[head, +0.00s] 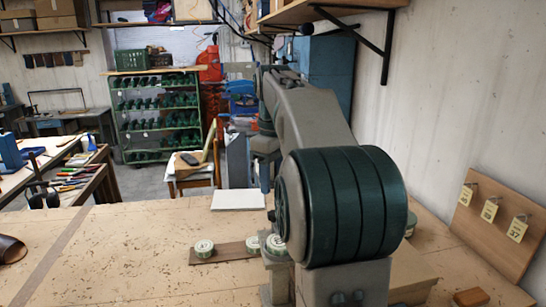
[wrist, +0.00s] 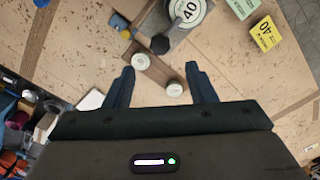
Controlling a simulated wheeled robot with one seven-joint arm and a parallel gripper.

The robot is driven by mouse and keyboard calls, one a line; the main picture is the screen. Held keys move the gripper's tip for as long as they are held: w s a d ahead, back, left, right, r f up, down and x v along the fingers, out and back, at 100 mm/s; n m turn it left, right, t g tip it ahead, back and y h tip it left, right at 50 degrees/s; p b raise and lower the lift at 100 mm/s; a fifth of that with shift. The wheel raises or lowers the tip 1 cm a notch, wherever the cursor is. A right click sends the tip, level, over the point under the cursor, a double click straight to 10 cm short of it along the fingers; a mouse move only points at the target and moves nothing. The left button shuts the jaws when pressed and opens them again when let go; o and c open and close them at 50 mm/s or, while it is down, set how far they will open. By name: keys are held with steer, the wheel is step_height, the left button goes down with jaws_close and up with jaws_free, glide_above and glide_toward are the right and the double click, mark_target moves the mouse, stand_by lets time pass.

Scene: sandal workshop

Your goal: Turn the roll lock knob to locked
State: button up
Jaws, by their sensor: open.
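In the head view my gripper (head: 264,184) points down above the bench, partly hidden by my arm. The arm also hides much of the fixture there.
Small white-topped round pieces (head: 204,248) sit on a brown strip (head: 228,252) on the workbench (head: 110,250). A white slab (head: 238,200) lies at the bench's far edge. A board with hanging tags (head: 495,225) leans at right. The bench's left part is mostly clear.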

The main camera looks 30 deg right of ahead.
steer(key=shift+r, duration=2.65)
steer(key=s+a+f+m+t, duration=0.1)
steer(key=s+a+f+m, duration=0.2)
steer(key=s+a+f, duration=0.4)
steer(key=s+a+f+m+t, duration=0.2)
steer(key=s+a+f, duration=0.5)
steer(key=s+f, duration=0.5)
step_height(320, 180, down, 2)
steer(key=shift+s+a+f+m, duration=0.1)
steer(key=shift+s+a+m, duration=0.05)
steer(key=shift+s+m, duration=0.3)
